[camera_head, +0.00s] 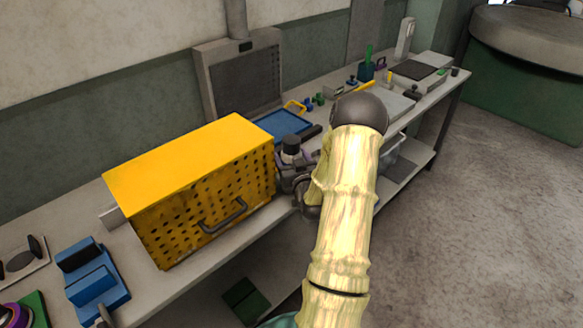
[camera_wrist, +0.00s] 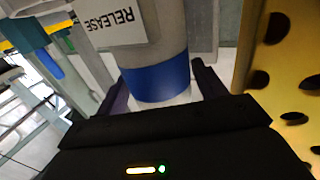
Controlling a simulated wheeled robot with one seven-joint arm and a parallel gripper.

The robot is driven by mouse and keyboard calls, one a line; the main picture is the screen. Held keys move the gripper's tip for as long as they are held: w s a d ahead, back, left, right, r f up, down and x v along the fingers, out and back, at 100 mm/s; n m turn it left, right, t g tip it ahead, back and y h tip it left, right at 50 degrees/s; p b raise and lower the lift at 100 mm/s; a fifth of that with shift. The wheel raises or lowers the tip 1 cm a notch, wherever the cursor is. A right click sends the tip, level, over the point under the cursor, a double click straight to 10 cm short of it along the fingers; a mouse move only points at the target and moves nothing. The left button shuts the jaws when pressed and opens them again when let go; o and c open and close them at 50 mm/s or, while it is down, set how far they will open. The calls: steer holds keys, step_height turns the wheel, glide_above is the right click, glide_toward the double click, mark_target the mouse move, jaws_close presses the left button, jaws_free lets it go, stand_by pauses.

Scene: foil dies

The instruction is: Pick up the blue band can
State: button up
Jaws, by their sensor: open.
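The blue band can (camera_wrist: 157,52) stands large in the wrist view, a grey can with a wide blue band near its lower end and a white label reading "RELEASE" above it. My gripper (camera_wrist: 161,84) is open, with one dark finger on each side of the can at the height of the blue band. I cannot tell whether either finger touches it. In the head view a pale can with a dark top (camera_head: 291,149) shows at my gripper (camera_head: 298,172), just right of the yellow box. My arm hides part of that area.
The yellow perforated box (camera_head: 190,190) stands close on the left; its holed side (camera_wrist: 290,85) fills the right edge of the wrist view. A blue tray (camera_head: 284,124) lies behind. A blue fixture (camera_head: 95,285) sits at the front left. The floor (camera_head: 480,220) at right is clear.

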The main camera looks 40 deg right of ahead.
steer(key=shift+x, duration=1.15)
steer(key=shift+c, duration=0.4)
steer(key=c, duration=1.4)
